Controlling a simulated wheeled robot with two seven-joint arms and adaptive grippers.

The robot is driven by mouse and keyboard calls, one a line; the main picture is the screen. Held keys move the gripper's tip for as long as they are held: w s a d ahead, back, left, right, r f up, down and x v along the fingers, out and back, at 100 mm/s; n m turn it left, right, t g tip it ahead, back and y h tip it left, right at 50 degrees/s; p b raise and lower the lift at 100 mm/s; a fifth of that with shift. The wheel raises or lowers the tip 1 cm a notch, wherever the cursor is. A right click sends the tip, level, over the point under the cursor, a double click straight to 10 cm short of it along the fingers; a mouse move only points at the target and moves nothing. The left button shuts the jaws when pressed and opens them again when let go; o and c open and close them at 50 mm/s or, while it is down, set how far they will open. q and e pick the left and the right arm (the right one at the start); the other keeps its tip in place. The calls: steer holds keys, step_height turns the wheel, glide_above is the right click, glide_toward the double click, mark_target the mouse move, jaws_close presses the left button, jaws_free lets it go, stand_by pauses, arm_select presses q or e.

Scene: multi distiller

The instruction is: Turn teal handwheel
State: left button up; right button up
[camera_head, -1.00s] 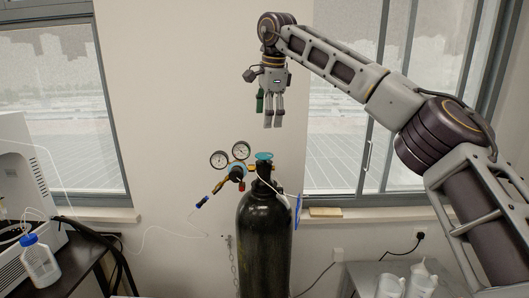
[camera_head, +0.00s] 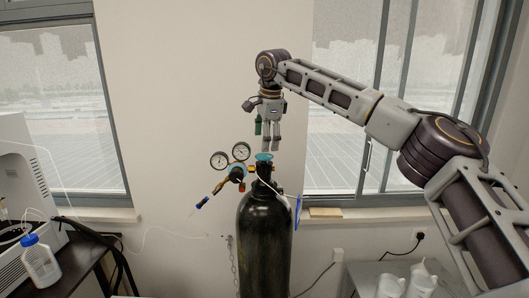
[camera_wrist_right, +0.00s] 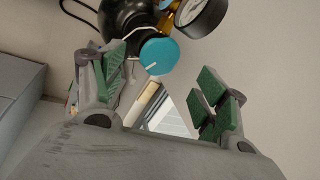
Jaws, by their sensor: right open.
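The teal handwheel (camera_head: 264,157) sits on top of a black gas cylinder (camera_head: 264,235). My right gripper (camera_head: 270,148) hangs fingers down just above the handwheel, close to it. In the right wrist view the round teal handwheel (camera_wrist_right: 159,56), with a white line on its face, shows beyond the open fingers with green pads (camera_wrist_right: 165,95). The fingers are apart, with nothing between them, and no contact with the handwheel shows. My left gripper is in neither view.
Two pressure gauges (camera_head: 229,156) and a regulator stand left of the cylinder's valve. A bottle with a blue cap (camera_head: 40,262) stands at the left. White jugs (camera_head: 409,280) stand on a table at the lower right. A window sill lies behind.

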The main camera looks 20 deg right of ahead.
mark_target(265, 155)
steer(key=shift+p+x, duration=0.4)
steer(key=shift+x, duration=2.55)
steer(key=c, duration=0.7)
steer(key=shift+s+r, duration=0.1)
steer(key=shift+r, duration=0.05)
steer(key=c, duration=0.4)
steer(key=shift+c, duration=0.2)
